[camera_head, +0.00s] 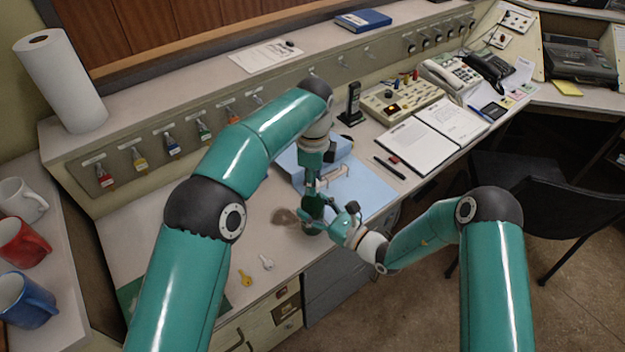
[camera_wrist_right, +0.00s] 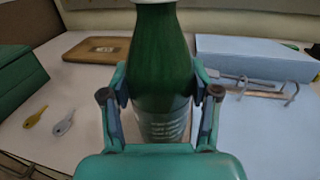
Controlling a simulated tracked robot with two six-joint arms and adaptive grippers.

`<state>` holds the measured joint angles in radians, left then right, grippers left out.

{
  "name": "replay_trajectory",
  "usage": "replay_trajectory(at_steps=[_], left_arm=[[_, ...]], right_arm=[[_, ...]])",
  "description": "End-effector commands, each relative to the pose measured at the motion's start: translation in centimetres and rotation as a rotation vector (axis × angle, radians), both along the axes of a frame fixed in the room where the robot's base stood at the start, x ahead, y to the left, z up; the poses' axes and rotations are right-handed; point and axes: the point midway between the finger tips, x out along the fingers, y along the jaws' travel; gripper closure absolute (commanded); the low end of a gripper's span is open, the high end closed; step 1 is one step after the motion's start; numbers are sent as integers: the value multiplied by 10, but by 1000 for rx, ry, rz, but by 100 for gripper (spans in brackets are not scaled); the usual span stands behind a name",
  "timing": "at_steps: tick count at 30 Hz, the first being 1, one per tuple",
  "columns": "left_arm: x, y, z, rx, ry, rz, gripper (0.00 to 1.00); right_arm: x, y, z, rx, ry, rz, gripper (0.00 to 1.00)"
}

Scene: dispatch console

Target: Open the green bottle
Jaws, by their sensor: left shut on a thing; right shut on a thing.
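The green bottle (camera_head: 314,212) stands upright on the desk near its front edge. It fills the middle of the right wrist view (camera_wrist_right: 162,62), with its top cut off by the frame. My right gripper (camera_wrist_right: 160,112) is shut on the bottle's body, one finger on each side; it also shows in the head view (camera_head: 322,223). My left gripper (camera_head: 311,190) points down from above and is shut at the bottle's top. The cap is hidden by the left gripper in the head view.
Two keys, one yellow (camera_head: 245,278) and one pale (camera_head: 267,262), lie left of the bottle. A brown board (camera_wrist_right: 108,45) and a blue binder (camera_wrist_right: 256,58) are behind it. An open notebook (camera_head: 416,146) and phones (camera_head: 447,75) are farther right. Mugs (camera_head: 22,243) stand far left.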

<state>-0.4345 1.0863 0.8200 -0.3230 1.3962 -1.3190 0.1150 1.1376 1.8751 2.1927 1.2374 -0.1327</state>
Motion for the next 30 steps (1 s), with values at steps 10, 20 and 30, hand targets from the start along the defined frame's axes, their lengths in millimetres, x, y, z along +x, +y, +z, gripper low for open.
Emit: replay_trajectory(at_steps=[10, 20, 30], left_arm=[[2, -1, 0, -1, -1, 767, 100], [3, 0, 1, -3, -1, 1502, 100], [4, 2, 2, -5, -1, 2257, 100]], right_arm=[[0, 0, 0, -1, -1, 1, 100], [-1, 1, 0, -1, -1, 3, 100], [-1, 1, 0, -1, -1, 5, 100]])
